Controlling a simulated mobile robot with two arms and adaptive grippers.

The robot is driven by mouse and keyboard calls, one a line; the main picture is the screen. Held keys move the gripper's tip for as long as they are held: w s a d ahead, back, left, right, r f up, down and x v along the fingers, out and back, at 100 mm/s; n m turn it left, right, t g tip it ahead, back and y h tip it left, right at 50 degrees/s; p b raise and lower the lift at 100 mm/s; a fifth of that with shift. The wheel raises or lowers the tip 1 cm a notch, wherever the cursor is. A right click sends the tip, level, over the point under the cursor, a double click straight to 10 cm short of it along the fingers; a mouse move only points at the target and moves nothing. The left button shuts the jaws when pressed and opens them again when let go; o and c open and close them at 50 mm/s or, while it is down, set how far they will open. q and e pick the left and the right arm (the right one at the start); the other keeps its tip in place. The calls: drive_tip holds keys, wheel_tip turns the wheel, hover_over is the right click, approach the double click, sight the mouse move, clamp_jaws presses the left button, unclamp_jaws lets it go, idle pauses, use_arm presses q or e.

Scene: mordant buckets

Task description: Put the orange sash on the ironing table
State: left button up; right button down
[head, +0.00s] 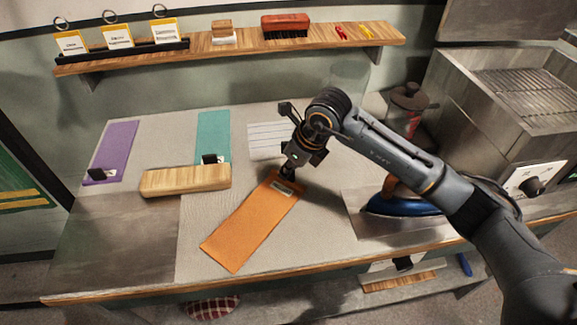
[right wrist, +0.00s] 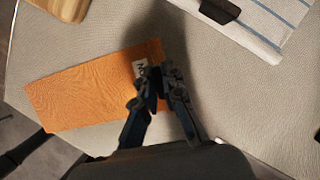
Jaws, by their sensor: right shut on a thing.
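The orange sash (head: 247,230) is stretched out over the pale cloth top of the ironing table (head: 318,222), its near end close to the front edge. My right gripper (head: 289,174) is shut on its far end, beside a small white label. In the right wrist view the sash (right wrist: 85,92) extends left from the right gripper (right wrist: 162,80), whose fingers pinch its labelled end. The sash looks flat; I cannot tell whether the held end is lifted slightly off the cloth. My left gripper is not in view.
A purple sash (head: 114,148), a teal sash (head: 213,130) and a striped white cloth (head: 266,140) lie behind. A wooden block (head: 186,181) is left of the orange sash. A blue iron (head: 400,207) is at right, beneath my arm. A shelf (head: 240,46) runs along the wall.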

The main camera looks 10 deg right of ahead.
drive_tip(key=shift+f, duration=0.2)
drive_tip(key=c, duration=1.5)
unclamp_jaws()
drive_tip(key=shift+o, duration=0.2)
drive_tip(key=shift+r, duration=0.1)
drive_tip(key=shift+r, duration=0.15)
drive_tip(key=b+v, duration=0.1)
drive_tip(key=v, duration=1.1)
drive_tip(key=shift+b, duration=0.35)
drive_tip(key=shift+a, duration=0.15)
